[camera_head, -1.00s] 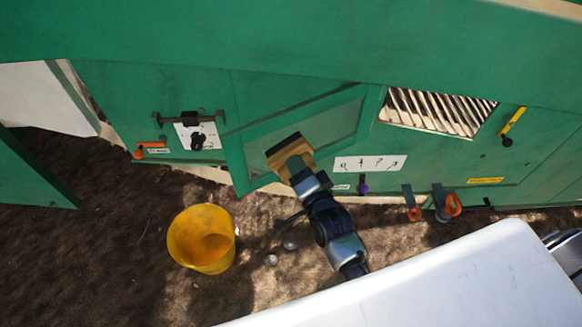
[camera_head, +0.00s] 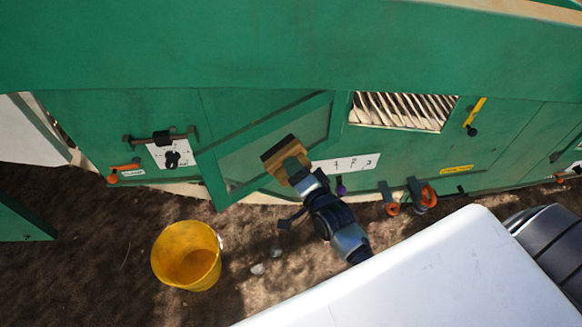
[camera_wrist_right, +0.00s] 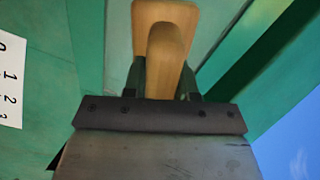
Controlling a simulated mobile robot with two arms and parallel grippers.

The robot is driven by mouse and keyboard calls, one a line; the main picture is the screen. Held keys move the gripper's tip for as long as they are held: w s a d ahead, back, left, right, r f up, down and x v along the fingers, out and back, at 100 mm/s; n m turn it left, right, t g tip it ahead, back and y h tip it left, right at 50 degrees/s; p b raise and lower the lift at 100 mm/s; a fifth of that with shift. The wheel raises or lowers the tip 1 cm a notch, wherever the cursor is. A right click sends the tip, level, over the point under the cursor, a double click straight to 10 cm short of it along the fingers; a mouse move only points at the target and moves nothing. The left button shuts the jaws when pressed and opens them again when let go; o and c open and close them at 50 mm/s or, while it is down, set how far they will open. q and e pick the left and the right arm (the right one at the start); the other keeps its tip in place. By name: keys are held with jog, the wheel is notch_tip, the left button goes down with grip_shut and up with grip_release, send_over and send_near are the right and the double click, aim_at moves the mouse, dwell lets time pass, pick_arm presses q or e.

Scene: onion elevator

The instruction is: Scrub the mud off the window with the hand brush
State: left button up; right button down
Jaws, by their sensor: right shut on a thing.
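The hand brush (camera_head: 280,152), a wooden block with a handle and a dark edge, is held in front of the framed window (camera_head: 243,162) in the green wall. The brush overlaps the right part of the pane; I cannot tell whether it touches. My right gripper (camera_head: 298,174) is shut on its handle. In the right wrist view the wooden handle (camera_wrist_right: 165,50) sits between the fingers of my right gripper (camera_wrist_right: 162,85), with the pale pane (camera_wrist_right: 212,25) behind. The pane looks dull grey-green; no distinct mud patch shows. My left gripper is not in view.
A yellow bucket (camera_head: 187,256) stands on the brown ground at lower left, with small pale stones (camera_head: 258,269) nearby. A numbered white label (camera_head: 345,163) and a slatted vent (camera_head: 403,110) are right of the window. Orange-ended levers (camera_head: 424,194) jut out below.

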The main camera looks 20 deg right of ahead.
jog(key=shift+s+a+r+p, duration=0.1)
jog(key=shift+a+p, duration=0.3)
jog(key=shift+a, duration=1)
jog(key=shift+s+a+p, duration=0.1)
jog(key=shift+a+p, duration=0.25)
jog(key=shift+a, duration=2.2)
jog(key=shift+s, duration=0.1)
jog(key=p, duration=0.3)
send_near(269, 170)
jog(key=shift+w+a, duration=0.3)
jog(key=shift+a, duration=0.3)
jog(key=shift+w+a, duration=0.35)
jog(key=shift+a, duration=0.3)
jog(key=s, duration=0.3)
jog(key=shift+d+p, duration=0.1)
jog(key=shift+p, duration=0.2)
